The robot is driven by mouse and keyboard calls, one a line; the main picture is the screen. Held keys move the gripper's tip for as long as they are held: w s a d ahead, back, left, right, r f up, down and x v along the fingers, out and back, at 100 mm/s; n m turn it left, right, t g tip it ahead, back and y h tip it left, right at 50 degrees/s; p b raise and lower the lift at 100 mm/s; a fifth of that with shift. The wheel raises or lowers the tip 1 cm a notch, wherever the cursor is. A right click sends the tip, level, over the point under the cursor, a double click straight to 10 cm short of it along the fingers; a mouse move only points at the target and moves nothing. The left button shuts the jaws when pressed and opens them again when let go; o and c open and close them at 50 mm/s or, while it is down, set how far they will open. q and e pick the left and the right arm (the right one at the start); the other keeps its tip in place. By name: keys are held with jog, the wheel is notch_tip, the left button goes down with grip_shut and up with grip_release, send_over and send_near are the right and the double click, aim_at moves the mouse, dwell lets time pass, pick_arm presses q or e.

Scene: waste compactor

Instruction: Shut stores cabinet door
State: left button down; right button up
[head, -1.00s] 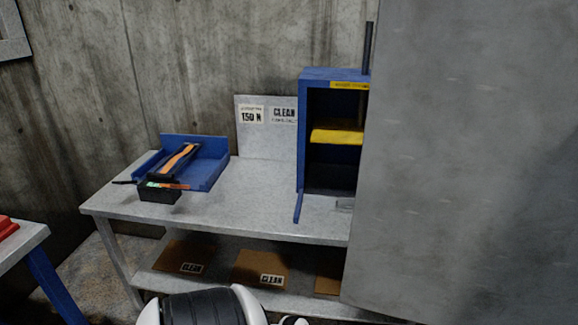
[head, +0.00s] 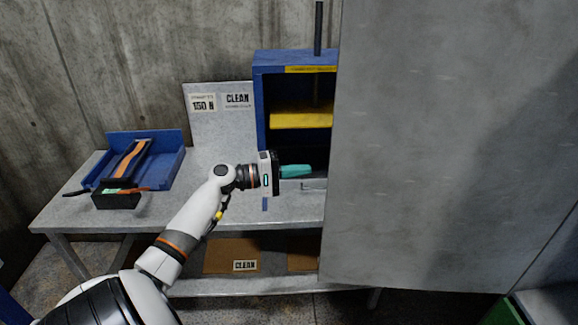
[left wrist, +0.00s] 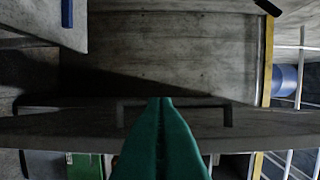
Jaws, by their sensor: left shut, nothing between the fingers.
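The large grey panel (head: 450,150), which I take to be the stores cabinet door, stands open and fills the right of the head view. A small bar handle (head: 314,185) shows at its left edge. My left gripper (head: 310,171) has teal fingers and is shut and empty, just left of the panel edge and close to the handle. In the left wrist view the shut fingertips (left wrist: 162,101) overlap a dark bar handle (left wrist: 205,104) on a grey surface; I cannot tell whether they touch it. The cabinet's inside is hidden. My right gripper is out of view.
A blue open-fronted box (head: 258,100) with a yellow plate (head: 290,120) stands on the grey bench (head: 240,215), partly behind the panel. A blue tray (head: 165,170) and a black tool (head: 115,200) lie at the bench's left. A grey sign board (head: 205,135) leans behind.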

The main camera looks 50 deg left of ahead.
pick_arm(q)
jog(key=d+p, duration=0.1)
jog(key=w+d+p, duration=0.1)
jog(key=d+p, duration=0.2)
jog(key=d, duration=0.1)
jog(key=shift+w+d, duration=0.2)
jog(key=shift+w, duration=0.15)
dwell(0.3)
